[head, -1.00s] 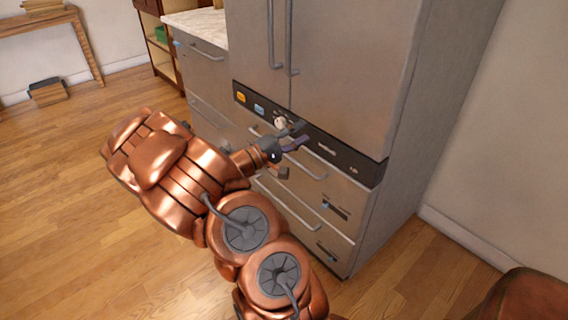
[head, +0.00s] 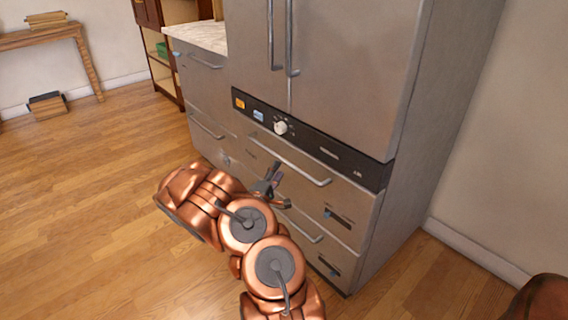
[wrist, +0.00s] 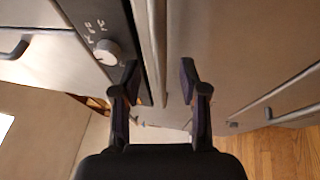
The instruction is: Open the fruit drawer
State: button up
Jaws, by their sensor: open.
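The fridge's lower part has an upper drawer (head: 300,195) and a lower drawer (head: 310,255), both shut, each with a bar handle and a small blue mark. I cannot tell from the marks which is the fruit drawer. The upper drawer's handle (head: 290,160) runs just under the dark control panel. My gripper (head: 270,182) is in front of the drawer fronts, below the left part of that handle. In the wrist view my gripper (wrist: 159,78) is open and empty. The upper handle (wrist: 150,45) shows beyond and between its fingertips; contact is not visible.
The control panel (head: 300,140) carries a round knob (head: 281,127), also in the wrist view (wrist: 107,50). Tall fridge doors (head: 345,75) stand above, shut. Grey cabinet drawers (head: 205,100) under a pale counter adjoin on the left. Open wood floor (head: 90,200) lies left.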

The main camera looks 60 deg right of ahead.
aim_at(284, 159)
jog(key=shift+b+x, duration=0.3)
jog(key=shift+x, duration=2.5)
jog(key=shift+r, duration=0.1)
grip_shut()
